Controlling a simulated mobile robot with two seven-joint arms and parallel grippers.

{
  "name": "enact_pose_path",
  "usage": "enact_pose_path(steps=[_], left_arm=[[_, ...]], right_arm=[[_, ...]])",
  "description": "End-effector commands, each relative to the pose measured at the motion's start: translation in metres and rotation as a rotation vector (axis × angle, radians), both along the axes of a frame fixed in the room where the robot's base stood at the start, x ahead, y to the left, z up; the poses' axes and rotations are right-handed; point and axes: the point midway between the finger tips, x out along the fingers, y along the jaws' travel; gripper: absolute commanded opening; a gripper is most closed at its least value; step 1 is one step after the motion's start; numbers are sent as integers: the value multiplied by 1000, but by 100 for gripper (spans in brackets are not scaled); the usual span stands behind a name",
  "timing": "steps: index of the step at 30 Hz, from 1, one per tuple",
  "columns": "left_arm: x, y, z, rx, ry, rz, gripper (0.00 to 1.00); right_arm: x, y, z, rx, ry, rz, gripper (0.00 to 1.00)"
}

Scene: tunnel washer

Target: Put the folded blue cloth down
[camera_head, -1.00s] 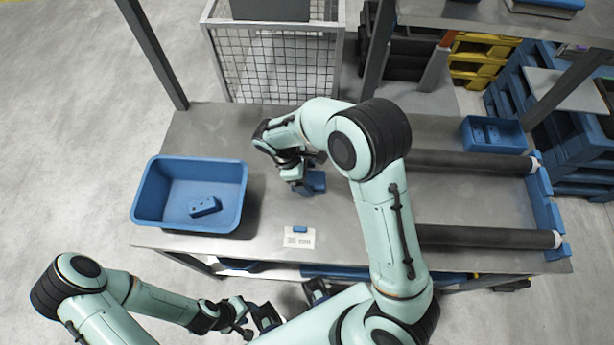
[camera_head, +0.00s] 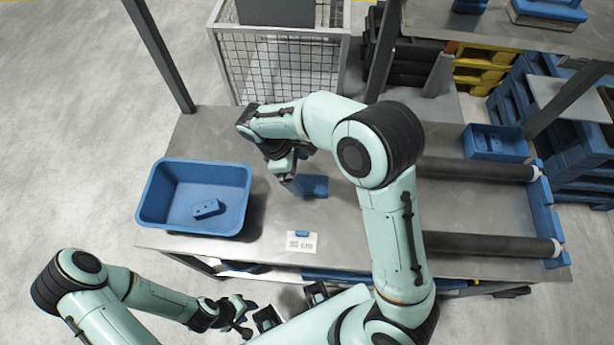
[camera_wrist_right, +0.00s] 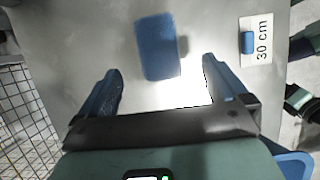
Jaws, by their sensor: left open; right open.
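The folded blue cloth (camera_head: 312,186) lies flat on the grey metal table (camera_head: 262,270), near its middle. In the right wrist view the cloth (camera_wrist_right: 158,47) lies beyond the fingertips, between their lines and apart from both. My right gripper (camera_head: 285,180) is just left of the cloth in the head view; in the right wrist view its open jaws (camera_wrist_right: 160,82) are empty. My left gripper (camera_head: 250,318) is open and empty in front of the table's front edge, away from the cloth.
A blue bin (camera_head: 165,222) with a small blue block (camera_head: 206,209) inside stands at the table's left. A "30 cm" card (camera_head: 302,243) lies near the front edge. Two dark rollers (camera_head: 485,243) and a small blue tray (camera_head: 497,157) are at the right. A wire cage (camera_head: 275,70) stands behind.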

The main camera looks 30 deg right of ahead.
Motion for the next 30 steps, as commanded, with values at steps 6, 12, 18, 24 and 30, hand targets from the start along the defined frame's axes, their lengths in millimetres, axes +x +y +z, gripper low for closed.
enact_pose_path(steps=[6,12,18,24,30], left_arm=[[4,0,7,-1,-5,0,43],[5,0,8,0,-6,0,43],[5,0,8,0,-6,0,43],[5,0,8,0,-6,0,43],[5,0,8,0,-6,0,43]], right_arm=[[8,11,34,0,-3,2,99],[10,15,42,0,-3,2,99],[10,15,42,-1,-2,2,99],[10,14,42,-1,-2,2,99],[10,14,42,-1,-2,2,99]])
